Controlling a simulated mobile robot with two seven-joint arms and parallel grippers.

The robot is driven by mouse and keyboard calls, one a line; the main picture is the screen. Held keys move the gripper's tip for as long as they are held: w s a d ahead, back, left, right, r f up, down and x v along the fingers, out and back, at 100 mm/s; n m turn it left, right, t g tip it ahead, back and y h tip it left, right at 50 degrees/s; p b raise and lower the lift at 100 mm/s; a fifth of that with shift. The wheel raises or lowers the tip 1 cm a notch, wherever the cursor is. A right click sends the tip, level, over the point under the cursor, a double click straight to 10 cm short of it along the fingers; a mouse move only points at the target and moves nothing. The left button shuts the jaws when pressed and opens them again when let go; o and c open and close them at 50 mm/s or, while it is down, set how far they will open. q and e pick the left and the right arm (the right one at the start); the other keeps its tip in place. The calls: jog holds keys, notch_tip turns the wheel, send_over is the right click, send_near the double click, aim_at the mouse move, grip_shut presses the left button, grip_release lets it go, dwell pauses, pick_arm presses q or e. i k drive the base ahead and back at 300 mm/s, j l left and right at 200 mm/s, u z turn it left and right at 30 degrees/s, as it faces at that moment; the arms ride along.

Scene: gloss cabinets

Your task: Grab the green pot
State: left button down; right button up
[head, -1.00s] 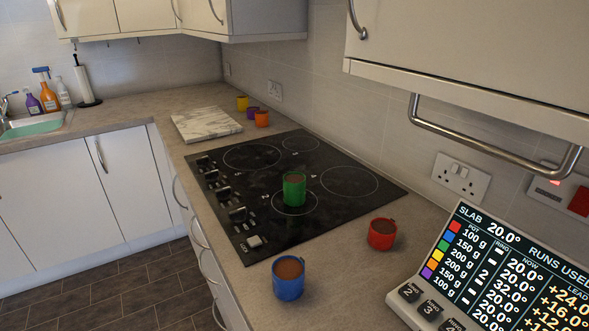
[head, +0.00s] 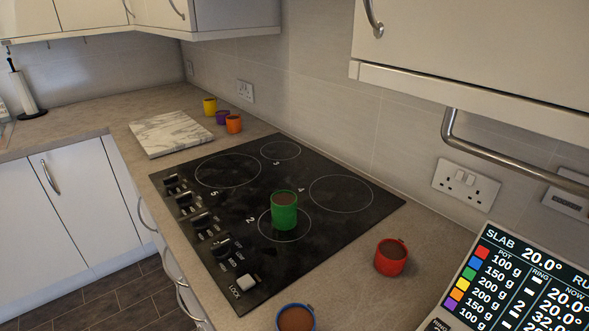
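The green pot (head: 284,212) stands upright on the front ring marked 2 of the black hob (head: 320,247). It is filled with something brown. A red pot (head: 391,258) stands on the counter to the right of the hob. A blue pot (head: 296,320) is partly cut off at the bottom edge. Yellow (head: 210,106), purple (head: 222,117) and orange (head: 234,124) pots stand on the counter behind the hob. Neither of my grippers shows in the head view.
A marble slab (head: 170,134) lies on the counter beyond the hob. A display panel (head: 505,280) stands at the lower right. A wall cabinet (head: 480,60) with a rail (head: 500,160) below it overhangs the right side. The other hob rings are clear.

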aim_at(285, 202)
jog(key=i+j+z, duration=0.4)
jog(key=j, duration=0.25)
jog(key=i+j+z, duration=0.15)
jog(key=j, duration=0.25)
jog(key=i+j+z, duration=0.2)
jog(key=j, duration=0.2)
jog(key=i+j+z, duration=0.2)
jog(key=j, duration=0.2)
jog(key=j+z, duration=0.2)
jog(key=j, duration=0.25)
